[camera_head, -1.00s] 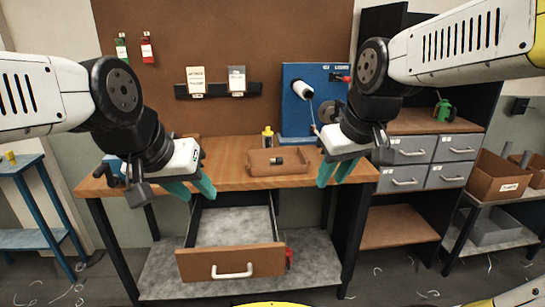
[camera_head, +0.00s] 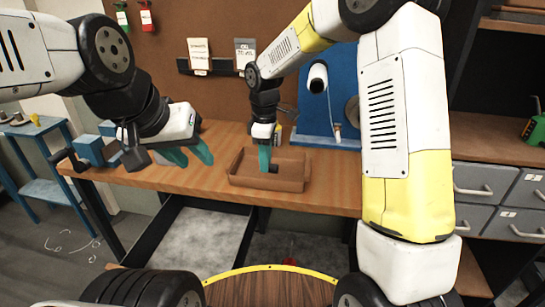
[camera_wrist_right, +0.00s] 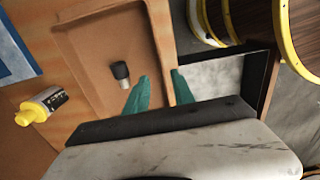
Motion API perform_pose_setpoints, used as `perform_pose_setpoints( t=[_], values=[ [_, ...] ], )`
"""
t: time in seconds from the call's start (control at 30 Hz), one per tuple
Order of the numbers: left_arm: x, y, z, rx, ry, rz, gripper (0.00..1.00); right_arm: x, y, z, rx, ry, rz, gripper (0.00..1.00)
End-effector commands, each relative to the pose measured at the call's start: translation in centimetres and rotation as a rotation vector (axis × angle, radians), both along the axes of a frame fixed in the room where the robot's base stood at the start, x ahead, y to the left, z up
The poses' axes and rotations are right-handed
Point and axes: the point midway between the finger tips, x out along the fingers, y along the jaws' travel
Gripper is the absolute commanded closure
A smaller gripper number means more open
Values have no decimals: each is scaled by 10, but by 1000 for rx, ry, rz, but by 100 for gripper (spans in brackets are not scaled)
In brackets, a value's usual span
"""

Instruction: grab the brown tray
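The brown tray (camera_head: 285,183) lies on the wooden workbench and holds a small dark cylinder (camera_wrist_right: 121,74). In the right wrist view the tray (camera_wrist_right: 90,30) fills the middle left. My right gripper (camera_head: 265,158) points down at the tray. In the wrist view its teal fingers (camera_wrist_right: 160,92) are apart, one on the tray's inner side and one towards its outer side, with the tray's side wall running between them. I cannot tell how deep they reach. My left gripper (camera_head: 188,155) is open and empty above the bench, left of the tray.
A yellow-capped bottle (camera_wrist_right: 42,106) stands behind the tray, near the blue board (camera_head: 318,95). An open drawer (camera_head: 205,235) juts out below the bench. Grey drawers (camera_head: 485,182) are at the right.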

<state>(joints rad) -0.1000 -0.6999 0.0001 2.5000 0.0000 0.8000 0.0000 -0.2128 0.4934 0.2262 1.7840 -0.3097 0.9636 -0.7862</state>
Motion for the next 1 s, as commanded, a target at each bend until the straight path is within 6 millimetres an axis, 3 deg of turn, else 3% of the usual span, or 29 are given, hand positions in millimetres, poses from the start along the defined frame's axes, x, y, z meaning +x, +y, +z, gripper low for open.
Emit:
perform_pose_setpoints(
  t=[0.5,0.8,0.97,1.0],
  values=[
    [0,0,0,0,0,0,62,-3,1,-66,-1,2,-2,70],
    [0,0,0,0,0,0,62,-3,1,-72,0,0,-3,70],
    [0,0,0,0,0,0,62,-3,1,-72,0,0,-3,99],
    [0,0,0,0,0,0,62,-3,1,-72,0,0,-3,100]
  ],
)
